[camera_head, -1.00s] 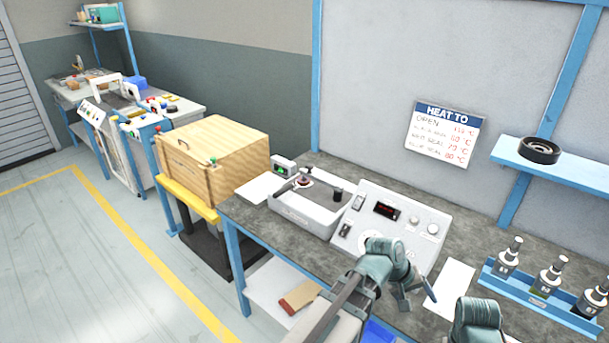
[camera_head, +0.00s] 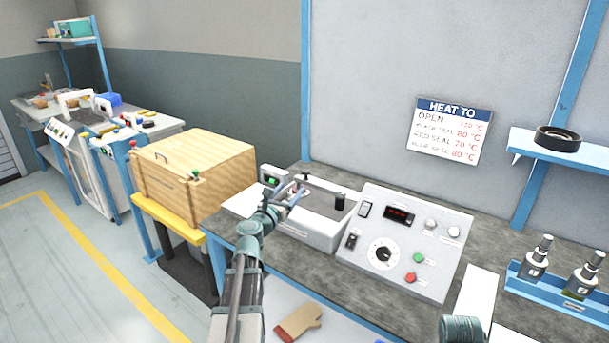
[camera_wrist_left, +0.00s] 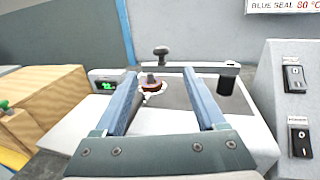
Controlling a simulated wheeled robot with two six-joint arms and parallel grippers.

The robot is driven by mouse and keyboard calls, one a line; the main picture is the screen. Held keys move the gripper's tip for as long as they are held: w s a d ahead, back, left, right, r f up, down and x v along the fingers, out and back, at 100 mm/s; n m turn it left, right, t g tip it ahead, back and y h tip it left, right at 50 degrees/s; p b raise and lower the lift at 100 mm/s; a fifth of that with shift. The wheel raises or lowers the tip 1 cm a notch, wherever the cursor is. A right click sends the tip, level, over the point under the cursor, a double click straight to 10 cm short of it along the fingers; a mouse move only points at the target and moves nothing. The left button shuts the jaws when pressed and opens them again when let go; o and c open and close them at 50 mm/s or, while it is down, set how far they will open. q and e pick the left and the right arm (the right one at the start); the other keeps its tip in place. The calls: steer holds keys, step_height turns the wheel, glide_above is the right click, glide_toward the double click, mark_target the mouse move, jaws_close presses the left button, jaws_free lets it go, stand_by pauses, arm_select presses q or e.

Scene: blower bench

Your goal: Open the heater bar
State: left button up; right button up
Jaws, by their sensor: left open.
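The heater unit (camera_head: 315,235) is a light grey box with a dark top plate on the bench. In the left wrist view, a pale heater bar (camera_wrist_left: 198,65) lies across the far side of its top. The bar carries a dark knob (camera_wrist_left: 161,52), and a black post (camera_wrist_left: 228,84) stands at its right end. A brown part on a pale ring (camera_wrist_left: 151,83) sits on the plate near the bar. My left gripper (camera_head: 294,191) is open and empty over the near left of the heater unit; its fingers (camera_wrist_left: 163,78) frame the brown part from nearer the camera.
A control panel (camera_head: 405,240) with dials and buttons stands right of the heater. A small green-lit display (camera_head: 271,177) is behind it to the left. A wooden box (camera_head: 195,175) stands farther left. My right arm (camera_head: 460,329) barely shows.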

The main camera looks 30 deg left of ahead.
mark_target(304, 174)
arm_select(q)
steer(key=w, duration=0.4)
steer(key=w+a, duration=0.1)
steer(key=w, duration=0.4)
steer(key=w+a, duration=0.1)
steer(key=w, duration=0.3)
steer(key=shift+w, duration=0.2)
steer(key=shift+d, duration=0.1)
jaws_close()
stand_by(0.8)
